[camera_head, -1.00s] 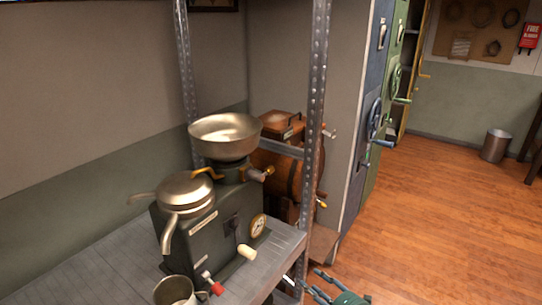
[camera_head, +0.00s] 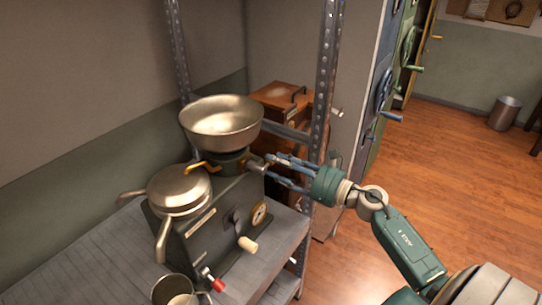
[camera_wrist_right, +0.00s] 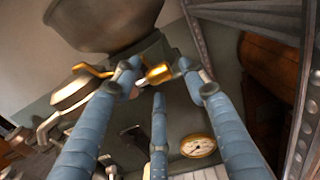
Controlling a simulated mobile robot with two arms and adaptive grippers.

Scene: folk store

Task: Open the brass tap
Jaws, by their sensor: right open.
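The brass tap sits under the wide metal bowl (camera_head: 222,122) on top of the dark green machine (camera_head: 218,218). Its curved brass lever (camera_head: 201,167) points left, and a brass part (camera_wrist_right: 159,74) shows between my fingers in the right wrist view. My right gripper (camera_head: 268,170) has its blue fingers spread at the tap's right end, around the short grey handle end. It is open; whether a fingertip touches the tap I cannot tell. In the right wrist view the fingers (camera_wrist_right: 157,84) reach up toward the brass part. My left gripper is not in view.
A metal shelf post (camera_head: 324,95) stands just behind my right gripper. A cream-knobbed crank (camera_head: 247,244), a dial (camera_head: 259,214), a red-handled spout (camera_head: 213,280) and a metal cup (camera_head: 172,288) are lower down.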

